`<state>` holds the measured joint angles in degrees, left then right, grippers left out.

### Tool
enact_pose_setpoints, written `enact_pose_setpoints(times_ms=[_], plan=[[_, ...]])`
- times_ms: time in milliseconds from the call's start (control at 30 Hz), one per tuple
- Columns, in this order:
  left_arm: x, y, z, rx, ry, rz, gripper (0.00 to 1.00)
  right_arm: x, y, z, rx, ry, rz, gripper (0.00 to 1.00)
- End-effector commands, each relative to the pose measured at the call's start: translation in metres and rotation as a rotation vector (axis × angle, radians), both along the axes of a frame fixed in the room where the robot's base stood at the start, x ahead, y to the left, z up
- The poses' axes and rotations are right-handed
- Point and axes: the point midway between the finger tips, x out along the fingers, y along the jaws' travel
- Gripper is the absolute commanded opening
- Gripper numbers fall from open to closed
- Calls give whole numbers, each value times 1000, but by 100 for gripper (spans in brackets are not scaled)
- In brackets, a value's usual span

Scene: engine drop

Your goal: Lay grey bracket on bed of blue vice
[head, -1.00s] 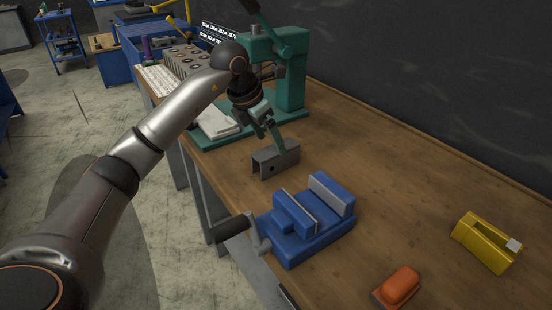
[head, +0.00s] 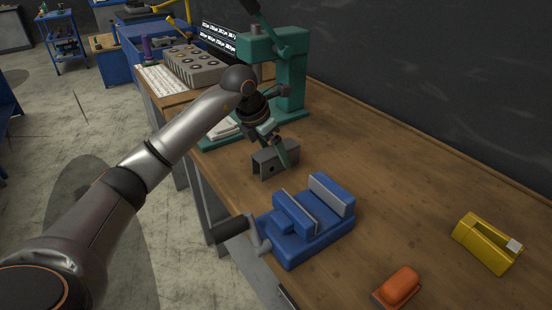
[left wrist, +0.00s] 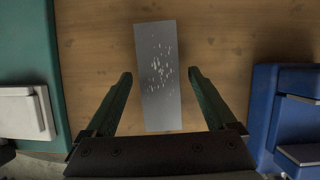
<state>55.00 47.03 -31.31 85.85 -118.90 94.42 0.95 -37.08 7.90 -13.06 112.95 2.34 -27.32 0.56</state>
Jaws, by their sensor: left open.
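The grey bracket (head: 270,164) stands on the wooden bench between the green press and the blue vice. In the left wrist view the bracket (left wrist: 158,78) shows its flat, speckled top. My left gripper (head: 279,154) is at the bracket, and the wrist view shows its open fingers (left wrist: 158,80) on either side with a gap to each edge. The blue vice (head: 312,222) sits nearer on the bench, its bed showing between its jaws. It also shows at the right of the wrist view (left wrist: 264,105). My right gripper is in neither view.
A green press (head: 291,80) stands behind the bracket, with a white item on its base. A yellow tape dispenser (head: 486,243) and an orange-topped object (head: 399,288) lie right of the vice. The vice handle (head: 231,229) juts past the bench edge. Bench right of the bracket is clear.

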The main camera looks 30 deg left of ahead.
Motion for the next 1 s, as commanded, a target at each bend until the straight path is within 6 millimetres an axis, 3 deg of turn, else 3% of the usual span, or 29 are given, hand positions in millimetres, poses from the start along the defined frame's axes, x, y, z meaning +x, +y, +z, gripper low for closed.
enact_pose_setpoints(times_ms=[300, 1000], plan=[[0, 0, -1, 0, 0, 0, 90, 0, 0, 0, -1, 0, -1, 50], [0, 0, -1, -1, -1, 0, 11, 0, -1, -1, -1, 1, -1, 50]])
